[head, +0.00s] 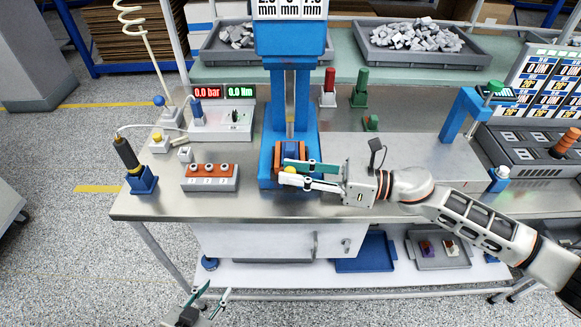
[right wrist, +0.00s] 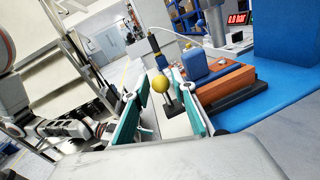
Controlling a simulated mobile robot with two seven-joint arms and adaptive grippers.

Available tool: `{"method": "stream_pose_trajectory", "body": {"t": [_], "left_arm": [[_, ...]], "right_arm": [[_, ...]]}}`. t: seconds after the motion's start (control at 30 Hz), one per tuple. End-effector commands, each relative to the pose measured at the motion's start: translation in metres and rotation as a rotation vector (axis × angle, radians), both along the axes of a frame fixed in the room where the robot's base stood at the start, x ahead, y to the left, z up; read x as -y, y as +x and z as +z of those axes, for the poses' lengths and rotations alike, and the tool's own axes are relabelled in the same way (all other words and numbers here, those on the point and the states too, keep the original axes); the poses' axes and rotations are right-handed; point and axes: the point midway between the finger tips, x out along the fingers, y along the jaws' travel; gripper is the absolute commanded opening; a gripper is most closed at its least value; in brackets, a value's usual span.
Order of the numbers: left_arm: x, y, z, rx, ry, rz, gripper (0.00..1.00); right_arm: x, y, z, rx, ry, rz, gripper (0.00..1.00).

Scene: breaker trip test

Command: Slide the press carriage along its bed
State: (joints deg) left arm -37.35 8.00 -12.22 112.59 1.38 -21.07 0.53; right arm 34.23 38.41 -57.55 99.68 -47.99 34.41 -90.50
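The press carriage (head: 287,152) is an orange and dark block on the bed (head: 268,178) of the blue press in the middle of the bench. In the right wrist view the carriage (right wrist: 228,84) is orange with a blue block on top and a dark base. A yellow ball knob (right wrist: 161,84) on a short dark stem stands at its near side. My right gripper (head: 287,172) is open, with its teal fingers on either side of the knob; gaps show between fingers and ball. My left gripper (head: 207,294) is open and empty, low in front of the bench.
The blue press column (head: 278,100) rises behind the carriage. A grey block with orange-topped sockets (head: 210,177) and a black-handled tool in a blue stand (head: 142,180) are to the left. A blue frame (head: 464,112) stands at right. The bench top between stand and socket block is bare.

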Motion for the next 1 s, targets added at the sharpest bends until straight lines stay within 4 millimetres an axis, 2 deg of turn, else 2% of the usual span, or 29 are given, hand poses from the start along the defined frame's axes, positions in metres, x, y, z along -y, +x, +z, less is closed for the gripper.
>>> {"method": "stream_pose_trajectory", "body": {"t": [0.13, 0.4, 0.5, 0.77, 0.87, 1.0], "left_arm": [[0.000, 0.000, 0.002, -0.001, 0.001, 0.000, 0.35], [-0.001, 0.001, 0.000, -0.002, 0.002, 0.001, 0.35], [-0.001, 0.001, 0.000, -0.002, 0.002, 0.001, 0.35], [-0.001, 0.001, -0.001, -0.001, 0.002, 0.000, 0.35], [-0.001, 0.001, -0.005, 0.000, 0.002, 0.000, 0.35], [-0.001, 0.000, -0.018, -0.003, 0.001, 0.000, 0.35]], "right_arm": [[-0.008, 0.002, 0.000, 0.000, 0.000, -0.001, 0.26], [-0.010, 0.002, -0.001, -0.001, 0.000, -0.001, 0.26], [-0.010, 0.002, 0.000, -0.001, 0.000, -0.001, 0.00], [-0.007, 0.002, -0.001, -0.001, 0.000, -0.002, 0.00], [0.001, 0.003, -0.002, -0.001, -0.002, -0.004, 0.00], [0.021, 0.003, -0.005, -0.002, -0.003, -0.005, 0.00]]}}
